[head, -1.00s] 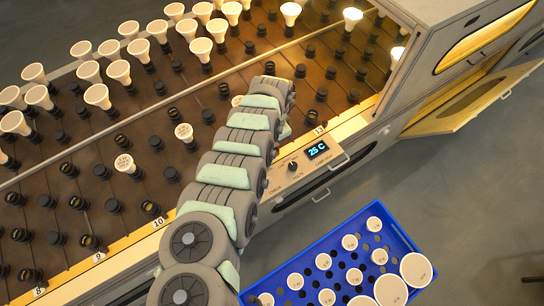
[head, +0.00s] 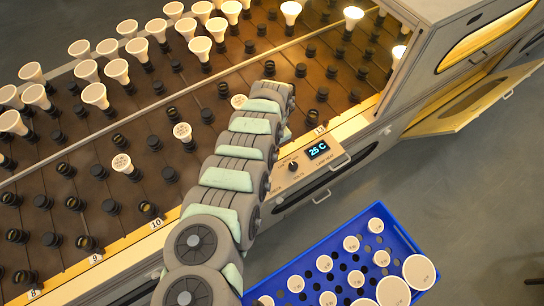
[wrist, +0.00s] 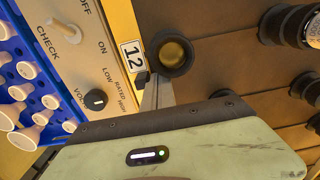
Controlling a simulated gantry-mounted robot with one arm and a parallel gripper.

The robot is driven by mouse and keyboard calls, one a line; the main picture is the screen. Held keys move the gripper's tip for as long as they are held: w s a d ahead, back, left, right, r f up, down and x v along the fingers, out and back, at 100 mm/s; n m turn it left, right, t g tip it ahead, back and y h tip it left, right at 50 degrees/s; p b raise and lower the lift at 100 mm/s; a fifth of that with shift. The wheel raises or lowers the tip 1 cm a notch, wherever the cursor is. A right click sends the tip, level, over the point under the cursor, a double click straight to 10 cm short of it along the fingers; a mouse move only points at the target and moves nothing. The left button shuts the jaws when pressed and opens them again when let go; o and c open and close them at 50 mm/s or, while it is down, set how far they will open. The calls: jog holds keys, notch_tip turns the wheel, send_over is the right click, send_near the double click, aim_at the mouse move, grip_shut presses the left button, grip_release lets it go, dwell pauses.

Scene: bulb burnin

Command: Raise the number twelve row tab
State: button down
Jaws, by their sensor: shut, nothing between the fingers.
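The number twelve row tab (wrist: 132,56) is a small white plate with a black 12, on the yellow rail (wrist: 121,20) in the wrist view. A small dark piece shows at its lower edge. My gripper (wrist: 153,86) is shut and empty, its narrow grey fingertips just below and right of the plate. I cannot tell whether they touch it. A dark round socket (wrist: 172,53) with a brassy inside sits right beside the fingertips. In the head view my arm hides the number twelve tab and the fingertips.
A control panel with a knob (wrist: 96,99) lies left of the tab. A blue crate (head: 408,244) of white bulbs stands in front. The brown rack (head: 140,128) holds many sockets and some bulbs. An open door (head: 470,105) is at right.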

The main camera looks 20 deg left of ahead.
jog(key=shift+f, duration=0.2)
jog(key=shift+r, duration=0.25)
jog(key=shift+s+d+p, duration=0.15)
jog(key=shift+d+p, duration=0.05)
jog(key=shift+p, duration=0.45)
dwell(0.6)
jog(key=shift+s+d+r+p, duration=0.15)
jog(key=shift+d+r+p, duration=0.15)
jog(key=shift+p, duration=0.5)
dwell(0.6)
jog(key=shift+a+r, duration=0.1)
jog(key=shift+r, duration=0.1)
jog(key=shift+w+a+r, duration=0.15)
jog(key=shift+a+r, duration=0.05)
jog(key=shift+r, duration=0.25)
jog(key=shift+w+a+r, duration=0.15)
jog(key=shift+a+r, duration=0.05)
jog(key=shift+r, duration=0.2)
notch_tip(320, 180, up, 6)
jog(key=p, duration=0.5)
jog(key=shift+p, duration=0.35)
jog(key=shift+a, duration=0.1)
